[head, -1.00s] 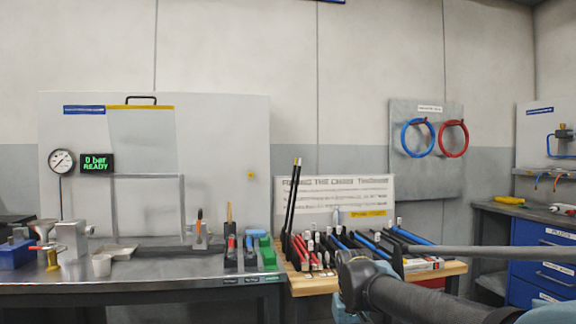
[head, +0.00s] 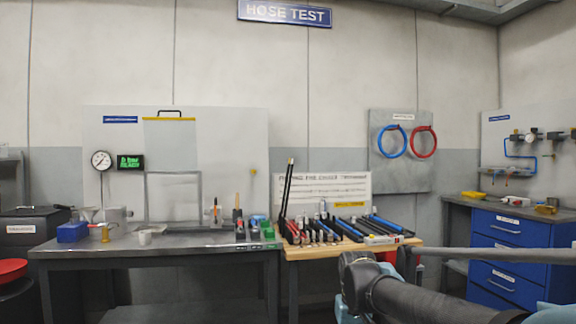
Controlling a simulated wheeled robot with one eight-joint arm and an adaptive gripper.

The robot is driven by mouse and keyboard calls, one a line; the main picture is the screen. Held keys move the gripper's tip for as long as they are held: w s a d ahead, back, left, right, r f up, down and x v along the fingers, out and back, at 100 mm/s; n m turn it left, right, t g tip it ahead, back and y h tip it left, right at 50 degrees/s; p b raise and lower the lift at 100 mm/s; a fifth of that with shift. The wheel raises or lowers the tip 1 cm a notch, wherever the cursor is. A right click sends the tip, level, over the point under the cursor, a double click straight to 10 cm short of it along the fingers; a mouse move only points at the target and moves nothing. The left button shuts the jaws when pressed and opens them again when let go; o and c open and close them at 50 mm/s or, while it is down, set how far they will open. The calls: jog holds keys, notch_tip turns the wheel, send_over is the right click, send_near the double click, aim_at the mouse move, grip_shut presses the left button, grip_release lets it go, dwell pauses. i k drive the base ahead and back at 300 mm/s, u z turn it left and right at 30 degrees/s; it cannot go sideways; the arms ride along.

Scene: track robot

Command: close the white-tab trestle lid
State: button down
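The wood-topped trestle (head: 304,253) stands right of centre in the head view. Several narrow black, red and blue pieces lie on it in a row, some with pale ends. A thin dark piece (head: 287,190) with a light tip stands up steeply at the trestle's left end and leans slightly. It may be a raised lid seen edge-on, but its tab colour is too small to tell. I cannot pick out a white-tab lid for certain. My arm crosses the lower right in front of the trestle. My gripper is not clearly visible.
A grey metal bench (head: 190,246) adjoins the trestle on the left, with a blue box (head: 72,232) and small tools. A printed board (head: 330,187) stands behind the trestle. A blue drawer cabinet (head: 515,262) is at right. A red round-topped item (head: 10,270) is at far left.

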aim_at(289, 188)
jog(key=k, duration=0.4)
jog(key=u, duration=0.8)
jog(key=i, duration=1.65)
jog(key=z, duration=0.05)
